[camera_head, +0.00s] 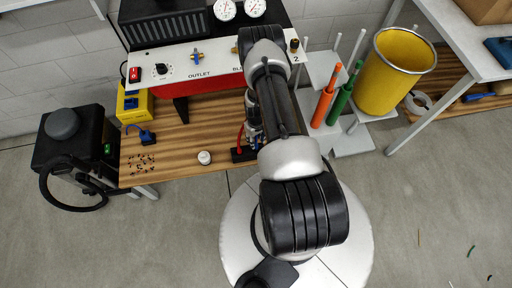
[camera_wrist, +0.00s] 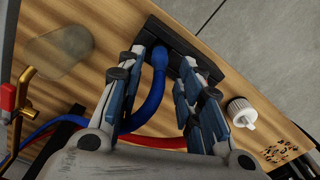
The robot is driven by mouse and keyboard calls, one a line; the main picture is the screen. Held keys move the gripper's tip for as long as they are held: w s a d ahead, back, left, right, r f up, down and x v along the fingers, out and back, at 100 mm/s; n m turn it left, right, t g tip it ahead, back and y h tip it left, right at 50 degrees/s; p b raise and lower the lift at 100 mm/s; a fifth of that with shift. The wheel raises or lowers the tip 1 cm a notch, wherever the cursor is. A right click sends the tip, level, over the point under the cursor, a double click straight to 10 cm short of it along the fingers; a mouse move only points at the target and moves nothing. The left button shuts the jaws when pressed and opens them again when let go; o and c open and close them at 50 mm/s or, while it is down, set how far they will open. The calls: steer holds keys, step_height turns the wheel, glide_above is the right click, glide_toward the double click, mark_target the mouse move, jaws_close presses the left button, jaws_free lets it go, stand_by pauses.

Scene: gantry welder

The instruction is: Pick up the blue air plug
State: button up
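The blue air plug (camera_wrist: 160,57) shows in the wrist view as a rounded blue end with a blue hose (camera_wrist: 146,112) curving from it towards my gripper's base. It is at a black block (camera_wrist: 177,40) on the wooden bench. My gripper (camera_wrist: 161,62) is open, with one finger on each side of the plug and visible gaps on both sides. Whether the fingertips touch the block cannot be told. In the head view my arm hides most of the gripper and the plug; part of the black block (camera_head: 243,156) shows.
A white-capped container (camera_wrist: 241,112) stands right of the fingers, with small scattered pieces (camera_wrist: 282,150) beyond. A red hose (camera_wrist: 152,142) crosses under the gripper. A translucent object (camera_wrist: 60,50) and brass fitting (camera_wrist: 24,92) lie left.

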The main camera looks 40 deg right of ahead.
step_height(320, 180, down, 2)
steer(key=shift+f, duration=0.15)
steer(key=shift+c, duration=0.5)
jaws_close()
